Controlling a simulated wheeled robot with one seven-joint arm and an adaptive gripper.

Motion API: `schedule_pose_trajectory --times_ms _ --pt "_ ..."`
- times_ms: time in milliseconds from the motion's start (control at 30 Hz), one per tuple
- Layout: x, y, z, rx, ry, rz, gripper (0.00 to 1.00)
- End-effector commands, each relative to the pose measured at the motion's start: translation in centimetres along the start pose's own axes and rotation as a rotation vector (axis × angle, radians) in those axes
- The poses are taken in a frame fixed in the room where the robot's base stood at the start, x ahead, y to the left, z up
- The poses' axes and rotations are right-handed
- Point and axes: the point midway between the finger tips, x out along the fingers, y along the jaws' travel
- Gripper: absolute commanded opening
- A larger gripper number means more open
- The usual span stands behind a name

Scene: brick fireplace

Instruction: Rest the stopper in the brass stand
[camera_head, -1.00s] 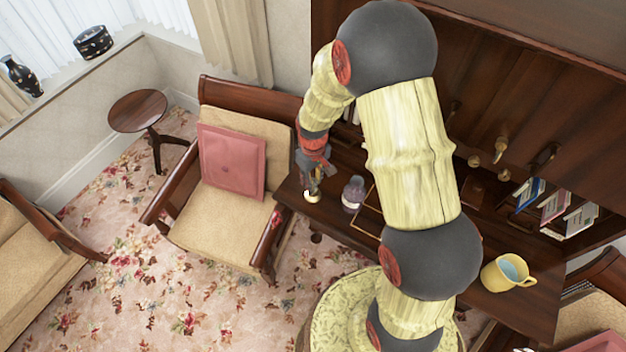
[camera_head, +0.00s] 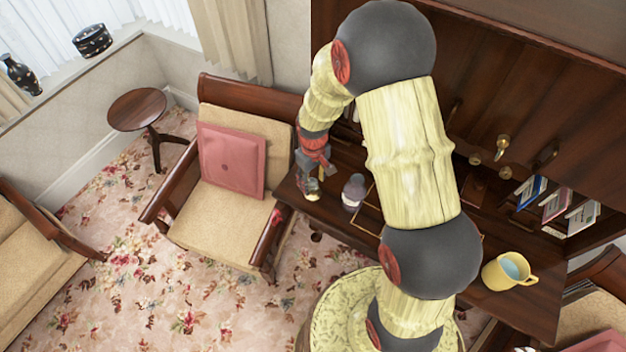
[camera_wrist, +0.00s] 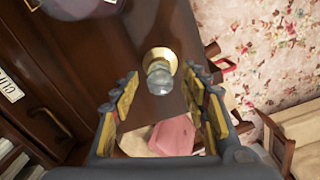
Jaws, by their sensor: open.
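The clear glass stopper (camera_wrist: 159,78) shows in the wrist view against the small round brass stand (camera_wrist: 160,53). It appears to sit in the stand, its near end towards me; the contact itself is hidden. My gripper (camera_wrist: 161,92) is open, its two yellow-padded fingers apart on either side of the stopper, with visible gaps. In the head view my gripper (camera_head: 307,184) is over the left end of the dark wooden desk (camera_head: 331,211). The stopper and stand are too small there to tell apart.
A dark-topped glass bottle (camera_head: 353,192) stands on the desk just right of my gripper. A yellow mug (camera_head: 508,271) is at the desk's right end. An armchair with a pink cushion (camera_head: 231,161) is close on the left. Books (camera_head: 556,204) stand in the desk's shelves.

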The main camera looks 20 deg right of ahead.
Motion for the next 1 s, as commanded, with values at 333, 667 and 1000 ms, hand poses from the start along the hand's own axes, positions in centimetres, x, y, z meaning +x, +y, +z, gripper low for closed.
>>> schedule_pose_trajectory --times_ms 333,667,1000 --pt "-1.8 0.1 -0.1 0.0 0.003 0.001 0.45" --pt "-8.3 0.0 -0.1 0.0 0.004 0.001 0.45" --pt "-11.8 0.0 0.0 0.0 0.0 0.0 0.45"
